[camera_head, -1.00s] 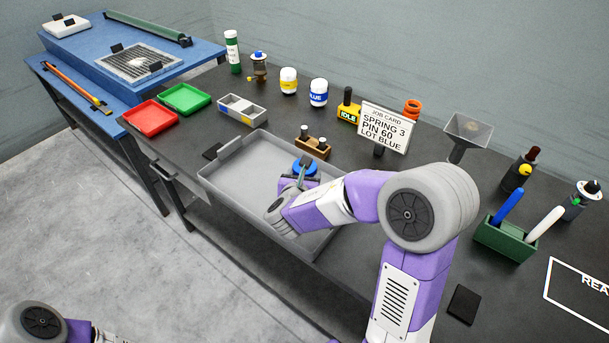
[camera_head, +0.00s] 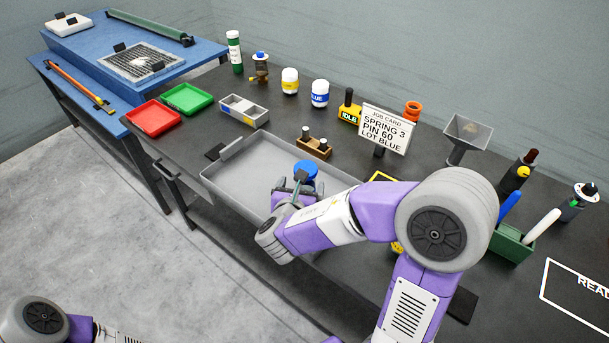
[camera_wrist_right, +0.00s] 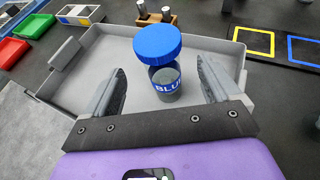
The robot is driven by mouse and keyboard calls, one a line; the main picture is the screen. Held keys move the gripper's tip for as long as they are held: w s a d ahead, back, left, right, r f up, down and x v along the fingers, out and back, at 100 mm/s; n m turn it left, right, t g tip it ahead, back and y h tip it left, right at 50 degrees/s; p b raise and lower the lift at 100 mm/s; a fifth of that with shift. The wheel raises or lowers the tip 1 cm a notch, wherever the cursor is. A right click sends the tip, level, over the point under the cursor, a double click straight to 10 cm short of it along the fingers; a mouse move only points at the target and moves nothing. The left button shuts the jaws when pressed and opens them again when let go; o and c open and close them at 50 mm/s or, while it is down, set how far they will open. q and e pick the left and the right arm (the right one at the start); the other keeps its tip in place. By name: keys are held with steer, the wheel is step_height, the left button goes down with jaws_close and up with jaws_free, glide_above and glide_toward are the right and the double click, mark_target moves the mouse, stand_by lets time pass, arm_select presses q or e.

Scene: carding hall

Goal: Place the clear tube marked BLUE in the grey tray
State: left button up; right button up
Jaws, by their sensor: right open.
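The clear tube marked BLUE (camera_wrist_right: 166,84), with a blue cap, stands in the grey tray (camera_wrist_right: 90,62), seemingly upright. In the head view its blue cap (camera_head: 305,169) shows above my right gripper (camera_head: 296,186), inside the grey tray (camera_head: 228,170). In the right wrist view the fingers of my right gripper (camera_wrist_right: 160,72) are open, one on each side of the tube, with gaps between them and it. The tube's lower part is hidden in the head view. Only part of my left arm shows at the lower left; its gripper is out of view.
A wooden block with vials (camera_head: 314,148) stands behind the tray. A divided grey box (camera_head: 243,111), red tray (camera_head: 153,118) and green tray (camera_head: 187,99) lie to the left. The job card (camera_head: 384,128) and a green holder (camera_head: 501,240) are to the right.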

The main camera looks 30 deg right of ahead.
steer(key=v, duration=0.5)
steer(key=shift+p, duration=0.35)
